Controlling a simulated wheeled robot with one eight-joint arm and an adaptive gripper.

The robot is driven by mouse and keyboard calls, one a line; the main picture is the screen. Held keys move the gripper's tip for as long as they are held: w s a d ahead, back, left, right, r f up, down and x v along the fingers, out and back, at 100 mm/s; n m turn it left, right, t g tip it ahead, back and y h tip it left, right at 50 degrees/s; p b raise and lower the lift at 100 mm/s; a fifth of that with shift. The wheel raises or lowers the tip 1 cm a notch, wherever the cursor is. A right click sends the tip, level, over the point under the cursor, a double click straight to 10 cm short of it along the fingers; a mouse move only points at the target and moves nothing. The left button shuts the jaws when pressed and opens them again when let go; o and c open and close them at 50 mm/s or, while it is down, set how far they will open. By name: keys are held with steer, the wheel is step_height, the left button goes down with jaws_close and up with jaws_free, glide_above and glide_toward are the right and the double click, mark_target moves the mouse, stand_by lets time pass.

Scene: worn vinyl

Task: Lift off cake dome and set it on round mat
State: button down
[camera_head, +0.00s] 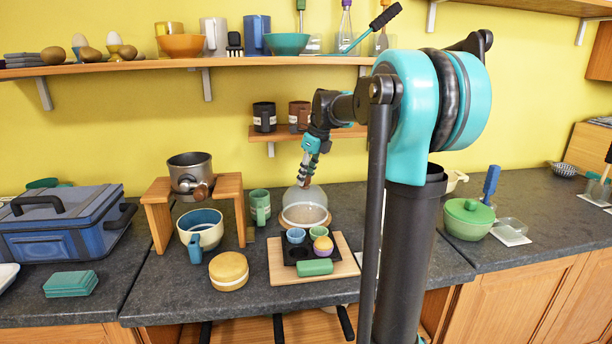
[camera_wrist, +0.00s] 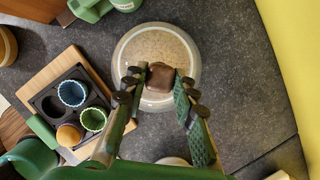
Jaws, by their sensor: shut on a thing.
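The clear cake dome (camera_head: 304,200) is upright over a tan round mat (camera_head: 327,221) on the dark counter. In the wrist view the dome (camera_wrist: 127,52) shows from above, with the speckled tan disc visible through it. I cannot tell whether its rim touches the mat. My gripper (camera_head: 304,181) points down at the top of the dome and is shut on its brown knob, which also shows between the fingers in the wrist view (camera_wrist: 160,77). A round layered cake (camera_head: 229,272) sits uncovered on the counter at the front left.
A wooden board (camera_head: 345,268) with a dark tray, small cups and a green block lies just in front of the dome. A green mug (camera_head: 260,206) stands to its left, near a wooden stand with a pot (camera_head: 190,170). A small shelf (camera_head: 340,132) is behind.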

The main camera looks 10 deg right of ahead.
steer(key=shift+f, duration=0.35)
stand_by(0.4)
steer(key=c, duration=1.1)
jaws_free()
steer(key=shift+c, duration=0.2)
steer(key=shift+r, duration=0.1)
steer(key=v, duration=0.8)
stand_by(0.6)
steer(key=v, duration=0.7)
steer(key=shift+r, duration=0.2)
